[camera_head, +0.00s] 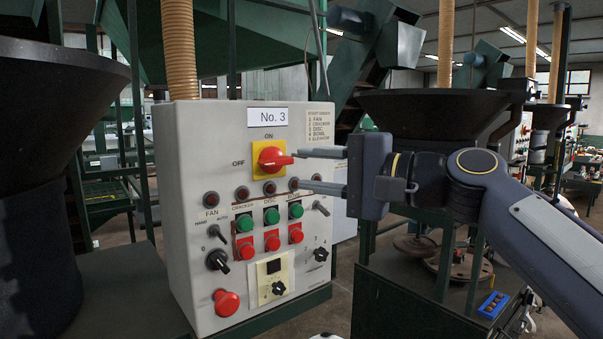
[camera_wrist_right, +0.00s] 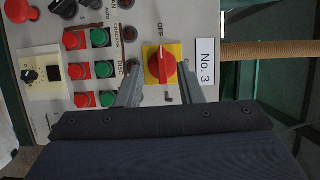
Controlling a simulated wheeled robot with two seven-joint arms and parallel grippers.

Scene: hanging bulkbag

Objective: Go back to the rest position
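My right gripper (camera_head: 320,170) is at the front of a grey control box labelled No. 3 (camera_head: 185,160). Its two fingers are apart and empty, near the red rotary switch (camera_head: 271,157) on its yellow plate. The switch handle points toward the gripper, roughly level. In the right wrist view, the open fingers (camera_wrist_right: 160,92) lie on either side of the red switch (camera_wrist_right: 162,65), and I cannot tell whether they touch it. My left gripper is not in view.
The box carries green buttons (camera_head: 271,215), red buttons (camera_head: 272,240), small knobs and a red mushroom button (camera_head: 227,302). A dark hopper (camera_head: 50,110) stands at the left. Another hopper (camera_head: 440,112) and green machinery stand behind my right arm.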

